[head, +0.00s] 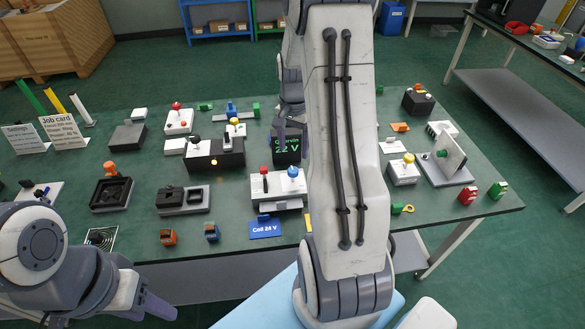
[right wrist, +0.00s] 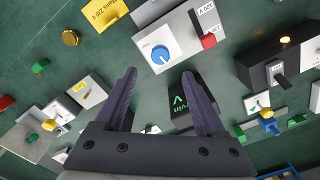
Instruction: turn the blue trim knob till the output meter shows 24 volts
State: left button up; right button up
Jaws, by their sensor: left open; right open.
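The blue trim knob (head: 293,172) sits on top of a white box with a red-and-black lever (head: 264,172) beside it. The knob also shows in the right wrist view (right wrist: 160,53), with a white mark on its face. The output meter (head: 286,157) is a black box behind it, reading 22 V in green. My right gripper (head: 291,118) is open and empty above the meter; in the right wrist view its fingertips (right wrist: 158,75) point toward the knob, apart from it. My left gripper (head: 160,304) is at the lower left, away from the knob, its fingertips hard to make out.
A blue Cell 24 V card (head: 266,228) lies in front of the knob box. A black-and-white switch box (head: 215,155) stands to its left and a white box with a yellow knob (head: 403,170) to its right. My right arm hides part of the bench between.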

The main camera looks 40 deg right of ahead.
aim_at(293, 170)
notch_tip(293, 170, down, 9)
jog(key=shift+a+r, duration=0.1)
jog(key=shift+r, duration=0.1)
grip_shut()
